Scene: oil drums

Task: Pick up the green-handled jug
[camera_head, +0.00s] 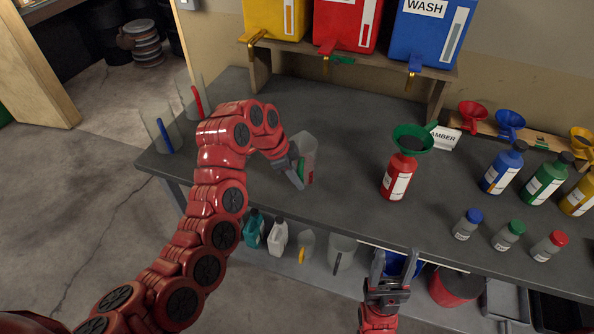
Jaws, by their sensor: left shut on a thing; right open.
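The green-handled jug (309,147) is a clear container on the grey bench, left of the middle. A bit of its green handle shows beside the fingers. My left gripper (297,174) is shut on the jug at its handle side, and my wrist hides part of it. I cannot tell whether the jug's base touches the bench. My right gripper (394,262) is open and empty, in front of the bench's front edge.
Jugs with a blue handle (164,135) and a red handle (197,100) stand at the bench's left end. A red bottle (397,184) with a green funnel (412,138) stands to the right. Yellow, red and blue drums (433,33) sit on a rack behind. Several bottles stand farther right.

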